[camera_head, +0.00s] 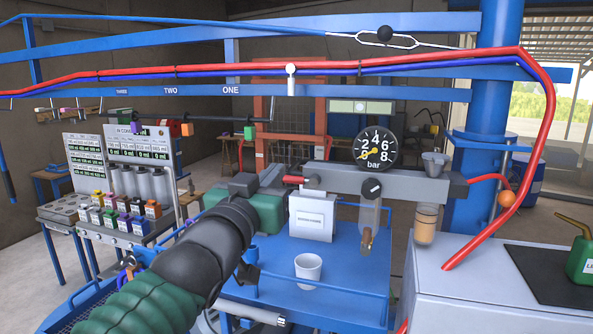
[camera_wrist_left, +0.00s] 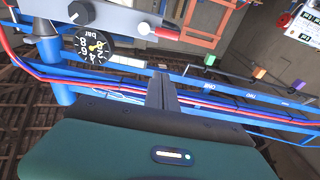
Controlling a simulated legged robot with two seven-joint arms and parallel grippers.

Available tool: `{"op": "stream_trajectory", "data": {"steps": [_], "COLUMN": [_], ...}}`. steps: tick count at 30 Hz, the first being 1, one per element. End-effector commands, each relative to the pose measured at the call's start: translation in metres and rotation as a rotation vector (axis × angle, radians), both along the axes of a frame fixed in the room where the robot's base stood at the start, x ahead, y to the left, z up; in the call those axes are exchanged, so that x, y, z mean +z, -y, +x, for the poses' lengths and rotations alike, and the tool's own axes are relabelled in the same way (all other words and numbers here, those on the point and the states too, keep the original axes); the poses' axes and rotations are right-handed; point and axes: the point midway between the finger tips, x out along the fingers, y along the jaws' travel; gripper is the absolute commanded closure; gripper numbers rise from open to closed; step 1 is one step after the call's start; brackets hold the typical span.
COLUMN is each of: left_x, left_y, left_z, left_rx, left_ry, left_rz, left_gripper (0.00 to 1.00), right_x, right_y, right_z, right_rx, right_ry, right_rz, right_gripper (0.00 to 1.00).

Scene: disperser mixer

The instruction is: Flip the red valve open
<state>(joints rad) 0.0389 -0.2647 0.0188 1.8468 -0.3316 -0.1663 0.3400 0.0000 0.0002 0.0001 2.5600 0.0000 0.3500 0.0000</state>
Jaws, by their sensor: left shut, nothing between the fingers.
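The red valve (camera_head: 293,179) is a small red lever at the left end of the grey bar under the pressure gauge. It lies about level and points left. In the left wrist view the red lever (camera_wrist_left: 167,33) shows near the top, beside a pale knob. My left gripper (camera_head: 270,177) is just left of the valve, its green body partly hidden by my forearm. In the left wrist view its dark fingers (camera_wrist_left: 161,85) are together and empty, with a visible gap to the lever. I cannot tell contact from the head view. My right gripper is out of view.
The pressure gauge (camera_head: 376,147) stands above the grey bar (camera_head: 400,182). Red and blue hoses run along the overhead rail. A bottle rack (camera_head: 125,215) stands at left.

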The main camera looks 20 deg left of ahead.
Motion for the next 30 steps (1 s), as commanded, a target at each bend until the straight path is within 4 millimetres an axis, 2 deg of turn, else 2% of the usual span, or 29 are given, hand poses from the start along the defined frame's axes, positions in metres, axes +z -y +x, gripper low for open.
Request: {"op": "stream_trajectory", "data": {"steps": [4,8,20,21,24,30], "left_x": [-0.001,0.002,0.018,0.007,-0.009,-0.026], "left_y": [0.0,0.0,0.003,0.003,0.003,0.003], "left_z": [0.005,0.021,0.104,0.102,0.096,0.094], "left_rx": [0.0,0.002,0.0,0.001,0.001,0.001], "left_ry": [-0.004,-0.008,-0.007,-0.01,-0.007,-0.005], "left_rz": [0.0,0.0,-0.002,-0.002,0.0,-0.001], "left_gripper": [1.0,1.0,1.0,1.0,1.0,1.0], "right_x": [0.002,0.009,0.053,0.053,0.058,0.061], "right_y": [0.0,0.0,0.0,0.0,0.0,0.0], "right_z": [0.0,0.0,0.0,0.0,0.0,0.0], "right_rx": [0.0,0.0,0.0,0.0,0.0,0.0], "right_ry": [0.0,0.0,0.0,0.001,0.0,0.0], "right_rz": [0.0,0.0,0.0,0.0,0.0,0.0], "right_gripper": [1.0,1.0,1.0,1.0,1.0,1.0]}}
